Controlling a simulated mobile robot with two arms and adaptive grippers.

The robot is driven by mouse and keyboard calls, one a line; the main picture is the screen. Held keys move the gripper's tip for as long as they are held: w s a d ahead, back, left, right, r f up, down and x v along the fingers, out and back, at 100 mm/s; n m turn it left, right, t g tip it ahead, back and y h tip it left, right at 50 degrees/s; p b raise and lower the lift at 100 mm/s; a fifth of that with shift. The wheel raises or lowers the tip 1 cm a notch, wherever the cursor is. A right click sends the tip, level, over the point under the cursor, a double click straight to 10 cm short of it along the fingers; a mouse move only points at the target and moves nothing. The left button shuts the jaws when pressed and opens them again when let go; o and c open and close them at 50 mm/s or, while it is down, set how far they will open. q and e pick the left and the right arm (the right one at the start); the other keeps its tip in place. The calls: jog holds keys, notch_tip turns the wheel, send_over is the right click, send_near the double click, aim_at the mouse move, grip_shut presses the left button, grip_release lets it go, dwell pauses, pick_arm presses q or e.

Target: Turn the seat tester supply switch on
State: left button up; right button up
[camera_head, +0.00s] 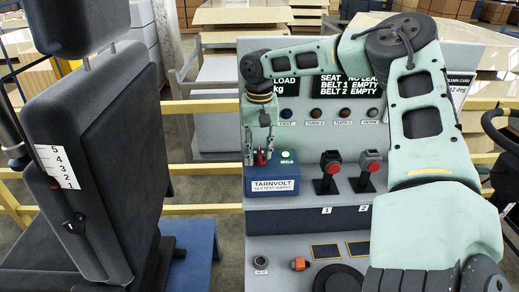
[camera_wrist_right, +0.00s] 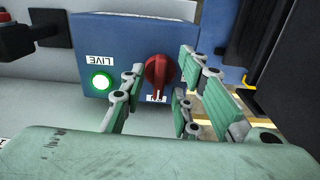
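The blue Tarnvolt supply box (camera_head: 272,187) stands on the grey console; it also shows in the right wrist view (camera_wrist_right: 120,35). Its red rotary switch (camera_wrist_right: 161,74) points along the box face toward a small white label, which is hard to read. The lamp beside the LIVE label (camera_wrist_right: 100,82) glows green, also in the head view (camera_head: 286,155). My right gripper (camera_head: 260,153) is at the switch, its fingers on either side of it. In the right wrist view a gap shows between the fingers and the switch. My left gripper is not in view.
Two black levers with red buttons (camera_head: 331,168) (camera_head: 368,170) stand right of the box. A dark seat (camera_head: 95,170) fills the left. A display panel (camera_head: 347,88) is behind, with a row of small lamps below it. Yellow rails run behind.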

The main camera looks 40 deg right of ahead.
aim_at(260, 153)
notch_tip(260, 153, up, 12)
dwell(0.6)
